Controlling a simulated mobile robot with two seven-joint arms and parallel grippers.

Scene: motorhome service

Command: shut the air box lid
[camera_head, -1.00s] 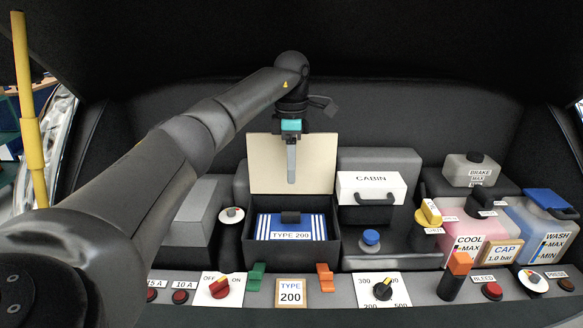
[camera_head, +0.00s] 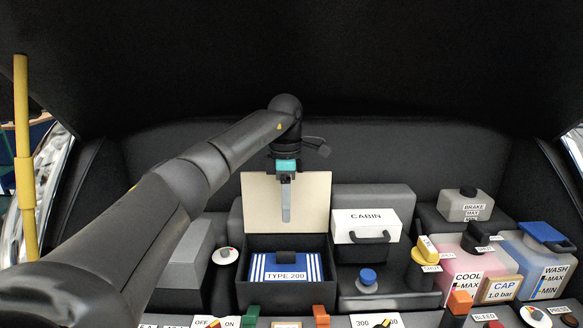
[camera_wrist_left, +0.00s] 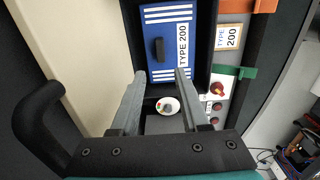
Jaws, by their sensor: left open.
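The air box (camera_head: 260,293) is a black open box holding a blue-and-white striped filter (camera_head: 300,266) labelled TYPE 200. Its beige lid (camera_head: 310,195) stands upright at the back edge, so the box is open. In the left wrist view the lid (camera_wrist_left: 75,50) runs along the left side, and the filter (camera_wrist_left: 160,45) lies beyond the fingers. My left gripper (camera_head: 286,219) points down in front of the lid, above the filter. Its fingers (camera_wrist_left: 161,80) are apart with nothing between them. I cannot tell whether a finger touches the lid. My right gripper is not in view.
A white CABIN box (camera_head: 362,222) stands right of the air box, with a blue cap (camera_head: 367,277) in front. A grey block (camera_head: 185,260) is to the left. Green (camera_head: 250,314) and orange (camera_head: 321,314) clips stand in front of the box. Fluid tanks fill the right.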

